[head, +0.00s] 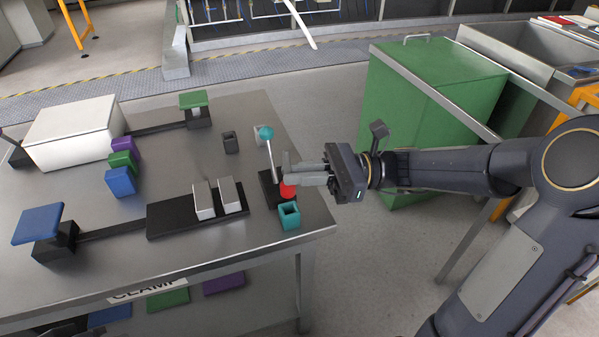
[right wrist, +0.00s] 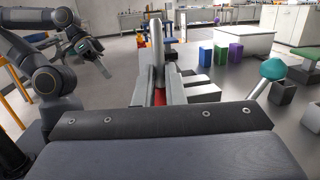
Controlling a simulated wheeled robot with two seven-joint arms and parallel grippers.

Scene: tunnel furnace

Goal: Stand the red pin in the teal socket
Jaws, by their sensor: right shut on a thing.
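The red pin (head: 288,190) is held in my right gripper (head: 292,172), whose fingers are shut on it. Its red part shows below the fingers in the head view and between them in the right wrist view (right wrist: 160,97). A grey cylinder (right wrist: 157,60) rises between the fingers there; I cannot tell whether it belongs to the pin. The teal socket (head: 289,216) is a square, open-topped block near the table's right front corner. The pin is just behind it in the head view, apart from its opening. My left gripper (right wrist: 90,46) shows small in the right wrist view; its jaws are unclear.
A lever with a teal ball (head: 265,132) stands close behind the right gripper. Two light blocks (head: 203,199) sit on a black base to the left. Blue, green and purple blocks and a white box (head: 75,132) are farther left.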

